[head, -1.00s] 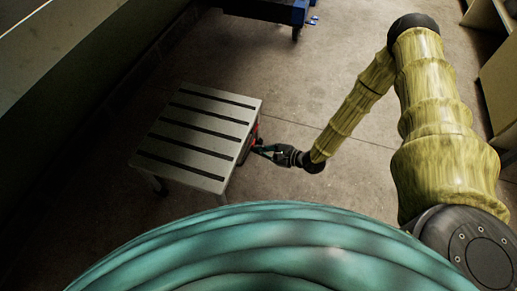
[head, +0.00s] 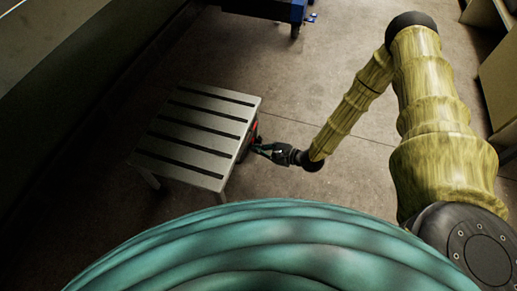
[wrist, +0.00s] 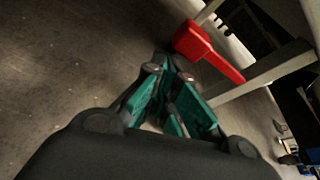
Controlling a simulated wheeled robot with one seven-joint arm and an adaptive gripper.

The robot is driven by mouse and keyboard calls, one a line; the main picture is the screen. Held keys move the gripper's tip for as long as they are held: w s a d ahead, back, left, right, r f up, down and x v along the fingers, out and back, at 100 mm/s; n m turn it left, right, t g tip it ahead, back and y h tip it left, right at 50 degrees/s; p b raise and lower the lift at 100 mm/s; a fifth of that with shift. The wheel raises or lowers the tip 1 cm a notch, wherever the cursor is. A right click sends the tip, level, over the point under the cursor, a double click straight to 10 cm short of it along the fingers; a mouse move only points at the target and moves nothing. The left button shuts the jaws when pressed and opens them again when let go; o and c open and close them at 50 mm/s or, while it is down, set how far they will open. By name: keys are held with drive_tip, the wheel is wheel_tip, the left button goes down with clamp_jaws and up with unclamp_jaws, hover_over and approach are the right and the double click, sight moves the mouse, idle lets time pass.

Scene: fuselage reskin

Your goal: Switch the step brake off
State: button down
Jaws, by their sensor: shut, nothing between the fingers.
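The step (head: 200,132) is a low grey platform with dark slots on top, standing on the floor left of my gripper in the head view. Its red brake lever (wrist: 210,50) shows in the wrist view just beyond the fingertips, beside a pale leg of the step. A small bit of red (head: 255,127) also shows at the step's right side in the head view. My gripper (head: 259,149) is shut and empty, its green fingers together close to the lever (wrist: 168,62). I cannot tell whether the fingertips touch the lever.
A blue wheeled piece of equipment (head: 270,8) stands at the back. Pale cabinets (head: 497,75) line the right edge. A dark wall runs along the left.

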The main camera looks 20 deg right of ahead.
drive_tip(key=s+d+p, duration=0.2)
drive_tip(key=s+d, duration=0.3)
drive_tip(key=d, duration=0.3)
drive_tip(key=shift+s, duration=0.4)
idle(0.5)
